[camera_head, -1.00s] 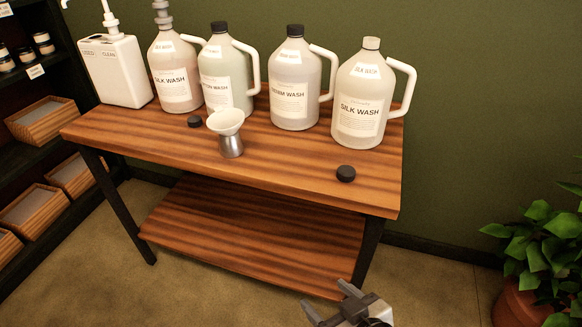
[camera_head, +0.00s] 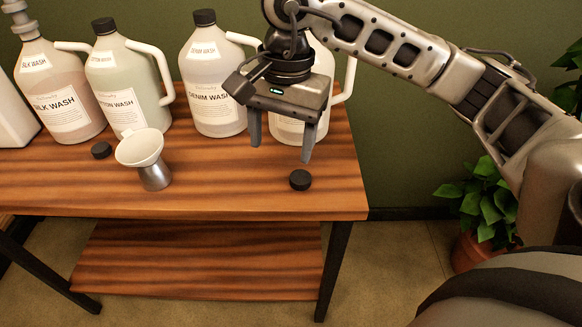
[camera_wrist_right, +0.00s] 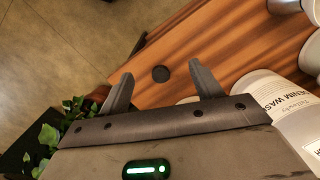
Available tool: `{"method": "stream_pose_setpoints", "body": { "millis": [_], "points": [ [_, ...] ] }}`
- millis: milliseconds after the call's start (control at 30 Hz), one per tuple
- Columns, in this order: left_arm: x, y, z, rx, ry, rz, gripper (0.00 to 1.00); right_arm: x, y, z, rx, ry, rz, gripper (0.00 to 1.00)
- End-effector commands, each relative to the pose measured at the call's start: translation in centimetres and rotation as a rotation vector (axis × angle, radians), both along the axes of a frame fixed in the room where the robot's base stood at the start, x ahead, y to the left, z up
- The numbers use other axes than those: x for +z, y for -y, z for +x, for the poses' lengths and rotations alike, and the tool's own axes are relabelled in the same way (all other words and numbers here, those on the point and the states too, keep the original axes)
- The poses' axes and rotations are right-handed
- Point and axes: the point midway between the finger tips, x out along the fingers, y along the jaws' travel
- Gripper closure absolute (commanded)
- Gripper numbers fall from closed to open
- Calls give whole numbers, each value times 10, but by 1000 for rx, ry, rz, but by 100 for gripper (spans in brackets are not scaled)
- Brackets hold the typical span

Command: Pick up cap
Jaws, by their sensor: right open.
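A small black cap (camera_head: 300,180) lies on the wooden table near its right front edge. In the right wrist view the cap (camera_wrist_right: 161,74) shows between and beyond the fingertips. My right gripper (camera_head: 281,150) is open and empty, pointing down above the table, a little behind and above the cap. It also shows in the right wrist view (camera_wrist_right: 160,75). A second black cap (camera_head: 101,150) lies on the table at the left, beside the funnel. My left gripper is not in view.
The wooden table (camera_head: 230,195) carries a white funnel (camera_head: 139,148) on a metal cup (camera_head: 155,175). Several wash jugs stand along the back, including a Denim Wash jug (camera_head: 210,90); one jug (camera_head: 290,130) is partly behind my gripper. A potted plant (camera_head: 485,205) stands at the right.

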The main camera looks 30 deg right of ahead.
Motion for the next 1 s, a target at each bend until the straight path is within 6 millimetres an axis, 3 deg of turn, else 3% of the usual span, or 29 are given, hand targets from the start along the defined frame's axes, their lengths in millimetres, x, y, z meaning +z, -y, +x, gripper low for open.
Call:
{"method": "stream_pose_setpoints", "body": {
  "millis": [33,167,433,600,1000],
  "points": [
    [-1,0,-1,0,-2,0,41,10,18,6,-4,36,-75,35],
    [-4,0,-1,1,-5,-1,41,16,41,11,-9,68,-173,35],
    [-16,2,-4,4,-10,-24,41,-35,48,14,-9,64,-184,35],
    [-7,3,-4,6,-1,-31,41,-65,52,17,-10,66,-185,35],
    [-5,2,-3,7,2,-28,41,-103,55,22,-9,65,-182,35]
  ]
}}
